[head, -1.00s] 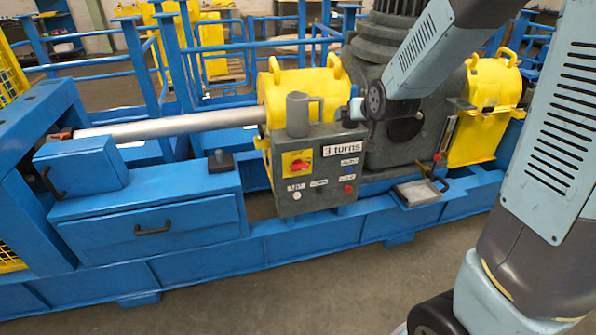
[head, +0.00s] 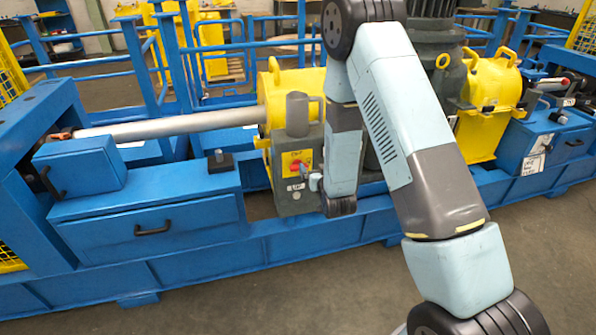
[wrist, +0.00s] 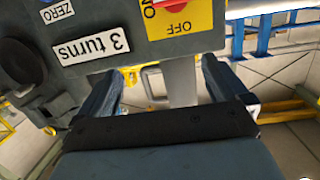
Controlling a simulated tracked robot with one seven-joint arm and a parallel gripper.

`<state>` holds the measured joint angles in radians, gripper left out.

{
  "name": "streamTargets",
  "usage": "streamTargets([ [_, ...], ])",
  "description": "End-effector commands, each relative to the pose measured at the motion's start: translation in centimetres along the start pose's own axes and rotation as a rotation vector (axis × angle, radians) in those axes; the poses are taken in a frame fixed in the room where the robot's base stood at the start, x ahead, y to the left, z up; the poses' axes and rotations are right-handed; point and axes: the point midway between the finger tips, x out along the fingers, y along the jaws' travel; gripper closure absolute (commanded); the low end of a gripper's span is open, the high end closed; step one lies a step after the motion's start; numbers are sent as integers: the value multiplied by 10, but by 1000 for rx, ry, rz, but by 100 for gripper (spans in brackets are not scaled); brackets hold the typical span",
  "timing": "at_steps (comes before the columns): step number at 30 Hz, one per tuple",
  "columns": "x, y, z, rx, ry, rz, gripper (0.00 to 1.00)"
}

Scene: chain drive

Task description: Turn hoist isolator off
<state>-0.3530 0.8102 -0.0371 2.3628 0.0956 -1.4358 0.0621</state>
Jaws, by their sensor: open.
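The hoist isolator is a red rotary knob (head: 295,167) on a yellow plate on the front of the dark grey control box (head: 286,201). In the wrist view, part of the red knob (wrist: 172,5) shows at the top edge, cut off by the frame, on the yellow plate (wrist: 190,25) marked OFF. My gripper (head: 314,181) is in front of the box, just right of the knob in the head view. In the wrist view my gripper (wrist: 160,70) has its fingers spread, with the knob outside them. The knob's exact setting is not clear.
A "3 turns" label (wrist: 90,45) lies beside the plate. A grey cylinder with a handle (head: 297,115) stands on the box. A pale grey bar (wrist: 180,82) shows between the fingers. My arm hides the box's right part. Open floor (head: 270,300) lies in front.

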Motion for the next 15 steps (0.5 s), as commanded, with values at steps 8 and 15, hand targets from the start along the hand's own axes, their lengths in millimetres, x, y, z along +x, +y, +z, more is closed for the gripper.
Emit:
streamTargets([
  [8, -16, -18, 62, -26, 107, -38, 0],
  [15, -26, -24, 82, -36, 158, -55, 0],
])
